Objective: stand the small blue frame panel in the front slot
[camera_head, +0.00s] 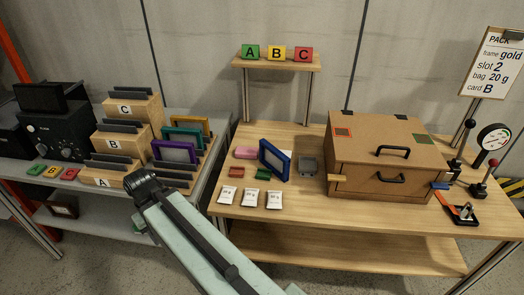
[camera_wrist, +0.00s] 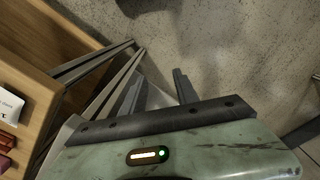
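The blue frame panel (camera_head: 274,160) stands nearly upright, turned at an angle, on the wooden table; whether anything holds its foot is unclear. On the grey bench at left, a stepped wooden rack holds a purple frame (camera_head: 175,151), a teal frame (camera_head: 184,138) and an orange frame (camera_head: 192,126). The rack's front step (camera_head: 177,174) shows a dark strip and no frame; my arm partly hides that area. My gripper (camera_head: 139,180) is in front of the bench, left of the blue panel and apart from it. In the wrist view my gripper (camera_wrist: 157,90) has its fingers apart, with nothing between them.
A cardboard box (camera_head: 380,158) with black handles stands on the table, right of the blue panel. White bags (camera_head: 251,198) lie along the front edge, and a grey tray (camera_head: 308,165) lies behind. Lettered wooden steps (camera_head: 115,172) stand left of the rack.

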